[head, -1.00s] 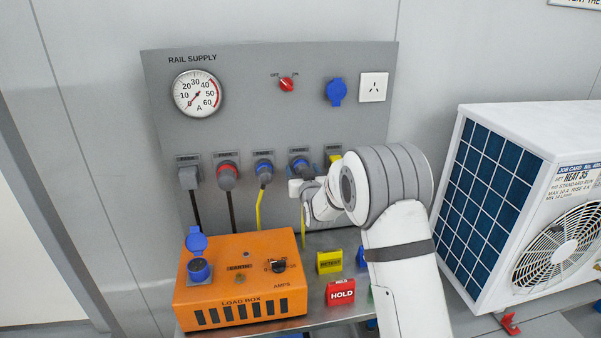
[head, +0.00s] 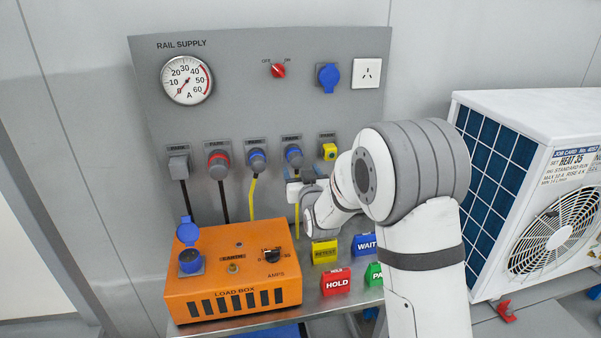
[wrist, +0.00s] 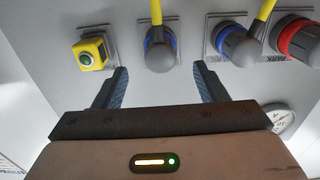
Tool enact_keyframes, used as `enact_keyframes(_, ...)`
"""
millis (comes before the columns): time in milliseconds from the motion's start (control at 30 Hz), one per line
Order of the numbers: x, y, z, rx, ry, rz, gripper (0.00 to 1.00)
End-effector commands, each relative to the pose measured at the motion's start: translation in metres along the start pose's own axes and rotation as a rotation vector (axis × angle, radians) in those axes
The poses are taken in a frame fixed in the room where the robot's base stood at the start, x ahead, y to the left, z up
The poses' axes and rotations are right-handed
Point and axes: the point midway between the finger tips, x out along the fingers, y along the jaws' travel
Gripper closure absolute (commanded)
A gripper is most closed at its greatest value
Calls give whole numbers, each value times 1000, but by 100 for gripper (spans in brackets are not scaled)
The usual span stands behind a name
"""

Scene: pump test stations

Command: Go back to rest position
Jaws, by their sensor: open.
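My gripper (wrist: 158,90) is open in the wrist view, with its two dark fingers spread and nothing between them. A blue-collared plug with a yellow cable (wrist: 160,48) sits in its panel socket just beyond the fingertips, apart from them as far as I can tell. In the head view my gripper (head: 298,190) is partly hidden by my own wrist and sits low in front of that plug (head: 293,157). My arm reaches in from the lower right.
The grey supply panel (head: 240,115) carries more plugs, a gauge (head: 187,80) and a red switch (head: 278,70). Below stand an orange load box (head: 232,270) and colored tags, including HOLD (head: 336,281). A white outdoor unit (head: 530,110) stands right.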

Motion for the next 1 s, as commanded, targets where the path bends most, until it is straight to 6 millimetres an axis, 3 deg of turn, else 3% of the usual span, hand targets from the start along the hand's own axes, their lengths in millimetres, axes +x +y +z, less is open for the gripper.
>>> enact_keyframes(267,-4,4,-3,0,-19,5,34)
enact_keyframes(367,-16,16,-10,2,-88,21,34)
enact_keyframes(467,-44,34,-18,7,-211,47,34)
enact_keyframes(667,-131,69,-23,32,-513,108,34)
enact_keyframes(833,-226,86,-18,67,-769,157,34)
enact_keyframes(1000,-328,90,-9,115,-1018,202,34)
